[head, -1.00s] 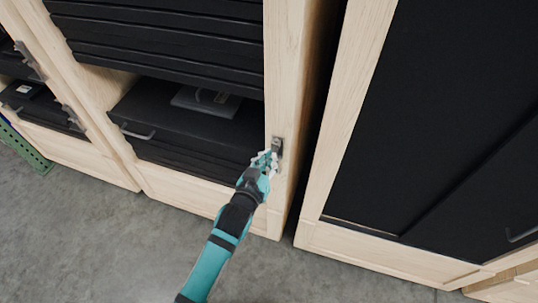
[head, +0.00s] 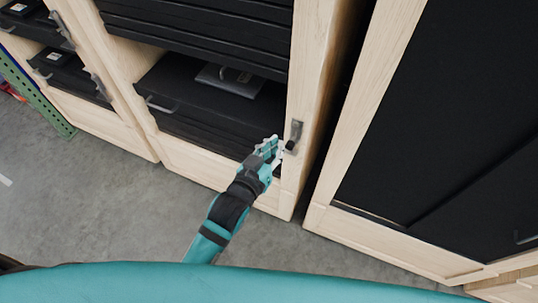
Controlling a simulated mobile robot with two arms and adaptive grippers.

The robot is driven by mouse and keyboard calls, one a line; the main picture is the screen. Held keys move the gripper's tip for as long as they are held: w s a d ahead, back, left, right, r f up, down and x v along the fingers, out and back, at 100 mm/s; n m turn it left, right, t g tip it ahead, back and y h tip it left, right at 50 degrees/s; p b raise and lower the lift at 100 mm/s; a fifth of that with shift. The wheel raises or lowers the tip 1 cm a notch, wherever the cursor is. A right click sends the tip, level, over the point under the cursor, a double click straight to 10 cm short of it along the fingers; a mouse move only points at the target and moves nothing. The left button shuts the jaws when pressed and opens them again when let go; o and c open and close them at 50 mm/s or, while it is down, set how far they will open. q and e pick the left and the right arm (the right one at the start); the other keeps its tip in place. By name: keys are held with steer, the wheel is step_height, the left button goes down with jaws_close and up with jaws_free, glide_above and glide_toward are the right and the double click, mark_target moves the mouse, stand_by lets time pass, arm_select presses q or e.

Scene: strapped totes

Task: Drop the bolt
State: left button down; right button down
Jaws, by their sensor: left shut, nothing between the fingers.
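The bolt (head: 293,134) is a small dark metal latch on the front of a pale wooden post, in the middle of the head view. It hangs slightly tilted. My left gripper (head: 276,149) is shut and empty just left of and below the bolt, with a small gap seeming to lie between them. My right gripper is not in view.
The post belongs to a wooden crate holding black totes (head: 195,104). More dark latches (head: 62,30) sit on the post at the left. A second crate with a black panel (head: 450,120) stands at the right across a narrow gap. Grey floor (head: 90,190) is clear in front.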

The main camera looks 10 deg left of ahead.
arm_select(q)
steer(key=v, duration=0.3)
steer(key=shift+s, duration=0.15)
stand_by(0.4)
steer(key=s+a+f+g+y+b, duration=0.1)
steer(key=s+a+f+g, duration=0.15)
steer(key=f, duration=0.95)
steer(key=s+a+f+g+y+b, duration=0.1)
steer(key=s+a+f+g, duration=0.2)
steer(key=f, duration=0.9)
steer(key=s+a+f+g+y+b, duration=0.15)
steer(key=s+f, duration=0.35)
steer(key=f, duration=0.6)
steer(key=s+a+f+g, duration=0.2)
steer(key=s+a+f, duration=0.2)
steer(key=s+f, duration=0.2)
steer(key=s+a+f+g+y, duration=0.1)
steer(key=s+a+f, duration=0.3)
steer(key=s, duration=0.7)
steer(key=s+a+f+g+y, duration=0.1)
steer(key=s+a+f+g, duration=0.2)
steer(key=s+f, duration=0.5)
steer(key=shift+s+a+f+m, duration=0.3)
steer(key=shift+s+a, duration=0.15)
steer(key=shift+a, duration=0.2)
